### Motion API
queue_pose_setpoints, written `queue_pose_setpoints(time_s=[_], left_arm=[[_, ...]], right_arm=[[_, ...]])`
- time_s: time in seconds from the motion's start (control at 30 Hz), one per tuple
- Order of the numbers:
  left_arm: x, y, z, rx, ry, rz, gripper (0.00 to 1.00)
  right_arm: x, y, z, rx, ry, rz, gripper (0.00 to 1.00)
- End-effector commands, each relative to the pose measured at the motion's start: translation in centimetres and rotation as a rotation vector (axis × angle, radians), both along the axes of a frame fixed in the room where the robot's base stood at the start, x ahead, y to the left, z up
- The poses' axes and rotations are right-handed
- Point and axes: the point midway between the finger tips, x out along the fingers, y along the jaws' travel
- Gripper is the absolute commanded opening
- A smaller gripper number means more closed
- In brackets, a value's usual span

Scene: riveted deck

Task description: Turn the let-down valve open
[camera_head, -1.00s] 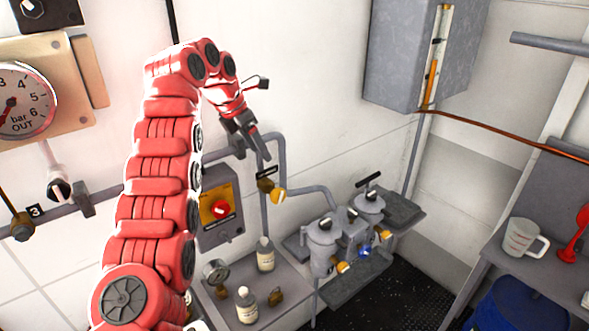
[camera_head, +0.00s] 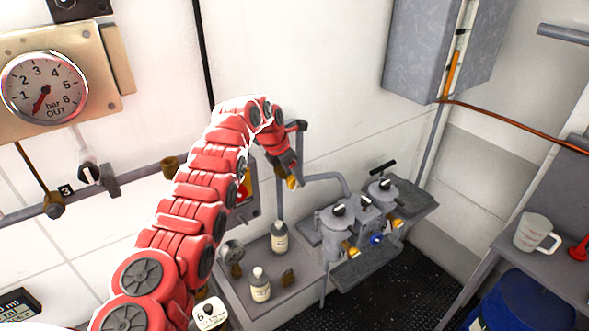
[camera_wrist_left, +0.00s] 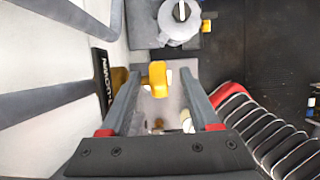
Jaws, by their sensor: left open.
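The let-down valve shows as a yellow handle (camera_wrist_left: 157,78) on a brass body (camera_wrist_left: 119,80) in the left wrist view, beside a black label plate (camera_wrist_left: 103,75). In the head view the yellow handle (camera_head: 292,183) is on the grey wall pipe, partly hidden by my gripper. My left gripper (camera_wrist_left: 161,74) is open, with one finger on each side of the handle. Gaps show between the handle and both fingers in the wrist view. In the head view the left gripper (camera_head: 288,172) reaches down to the valve. My right gripper is in neither view.
Grey filter housings (camera_head: 340,222) with yellow and blue knobs stand right of the valve. Bottles (camera_head: 279,240) stand on a ledge below it. A red knob (camera_head: 243,190) is partly behind my arm. A pressure gauge (camera_head: 45,88) is at upper left.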

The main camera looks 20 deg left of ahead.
Motion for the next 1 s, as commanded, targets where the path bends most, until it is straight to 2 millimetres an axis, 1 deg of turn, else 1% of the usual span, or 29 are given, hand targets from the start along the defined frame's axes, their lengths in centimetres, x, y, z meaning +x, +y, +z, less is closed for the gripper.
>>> queue_pose_setpoints(time_s=[0.03, 0.1, 0.2, 0.4, 0.47, 0.5, 0.57, 0.6, 0.73, 0.77, 1.0], left_arm=[[0.1, -0.1, -0.1, 0.000, 0.002, 0.001, 0.62], [0.2, -0.2, -0.6, 0.001, 0.001, 0.000, 0.62], [0.2, -0.2, -1.0, 0.001, 0.001, -0.001, 0.62], [0.3, -0.2, -1.0, 0.001, -0.001, -0.001, 0.62], [0.3, -0.2, -1.0, 0.001, -0.001, -0.001, 0.52], [0.3, -0.2, -1.0, 0.001, -0.001, -0.001, 0.45], [0.2, -0.2, -1.0, 0.000, 0.000, -0.001, 0.34], [0.3, -0.2, -1.0, 0.001, -0.001, -0.001, 0.27], [0.3, -0.2, -1.0, 0.001, -0.001, -0.001, 0.03], [0.3, -0.2, -1.0, 0.001, -0.001, -0.001, 0.00], [0.3, -0.2, -1.2, -0.002, -0.005, -0.001, 0.00]], right_arm=[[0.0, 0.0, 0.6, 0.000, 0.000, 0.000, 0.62], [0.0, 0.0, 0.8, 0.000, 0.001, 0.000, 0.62], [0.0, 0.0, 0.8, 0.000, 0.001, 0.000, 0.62], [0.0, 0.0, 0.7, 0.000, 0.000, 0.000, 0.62], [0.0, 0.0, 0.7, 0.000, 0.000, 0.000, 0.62], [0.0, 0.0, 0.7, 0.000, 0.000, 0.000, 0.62], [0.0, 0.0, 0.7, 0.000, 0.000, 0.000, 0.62], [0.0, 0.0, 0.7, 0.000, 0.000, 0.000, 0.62], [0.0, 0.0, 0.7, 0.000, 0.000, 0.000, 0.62], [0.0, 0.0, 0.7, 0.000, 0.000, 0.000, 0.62], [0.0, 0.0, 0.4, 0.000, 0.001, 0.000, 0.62]])
